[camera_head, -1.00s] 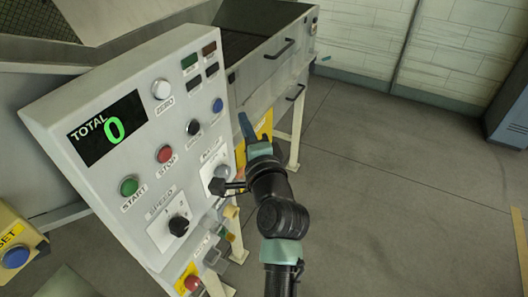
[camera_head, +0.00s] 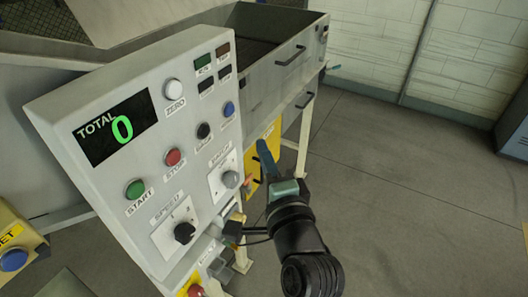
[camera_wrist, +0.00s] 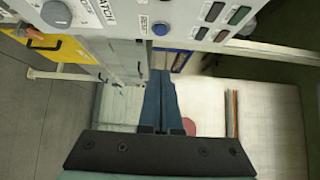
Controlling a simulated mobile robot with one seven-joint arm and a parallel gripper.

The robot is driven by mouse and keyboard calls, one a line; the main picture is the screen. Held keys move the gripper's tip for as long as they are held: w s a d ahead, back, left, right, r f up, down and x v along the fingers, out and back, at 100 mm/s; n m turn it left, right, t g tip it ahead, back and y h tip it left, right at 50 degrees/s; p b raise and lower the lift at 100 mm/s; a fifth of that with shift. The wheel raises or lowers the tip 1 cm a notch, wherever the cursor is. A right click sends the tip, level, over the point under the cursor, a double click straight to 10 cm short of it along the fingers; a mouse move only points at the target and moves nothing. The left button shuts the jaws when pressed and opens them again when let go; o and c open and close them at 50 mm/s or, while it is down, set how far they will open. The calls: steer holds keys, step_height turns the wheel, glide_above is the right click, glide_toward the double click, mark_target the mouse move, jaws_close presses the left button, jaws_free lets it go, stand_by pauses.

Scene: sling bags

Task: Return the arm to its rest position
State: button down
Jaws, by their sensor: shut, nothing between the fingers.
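My gripper (camera_head: 263,146) is in front of the right edge of the control panel (camera_head: 60,105) in the head view, apart from its buttons and knobs. Its blue fingers are together with nothing between them. In the wrist view the shut fingers (camera_wrist: 158,98) point away from the camera, below the panel's row of buttons. My dark arm reaches in from the bottom of the head view.
The panel carries a "TOTAL 0" display (camera_head: 117,128), several buttons and two knobs. A metal hopper (camera_head: 275,65) on pale legs stands behind it. A yellow box with a blue button (camera_head: 13,260) is at lower left. The floor (camera_head: 400,190) at right is clear.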

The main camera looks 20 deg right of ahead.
steer(key=shift+w, duration=0.1)
steer(key=s+a+r+n+t+y+b, duration=0.1)
steer(key=a+r+n+t, duration=0.3)
steer(key=r, duration=0.7)
steer(key=s+a+r+n+t, duration=0.1)
steer(key=a+r+n, duration=0.5)
steer(key=r, duration=0.5)
steer(key=s+a+r+n+t, duration=0.2)
steer(key=s+a+r+n, duration=0.1)
steer(key=r, duration=0.4)
steer(key=s+a+r+n+t+y, duration=0.1)
steer(key=s+a+r+n+t, duration=0.1)
steer(key=s+r+n, duration=0.4)
steer(key=shift+s+a+r+t+b, duration=0.3)
steer(key=shift+s+a+r, duration=0.2)
steer(key=shift+r, duration=0.25)
steer(key=shift+f, duration=0.15)
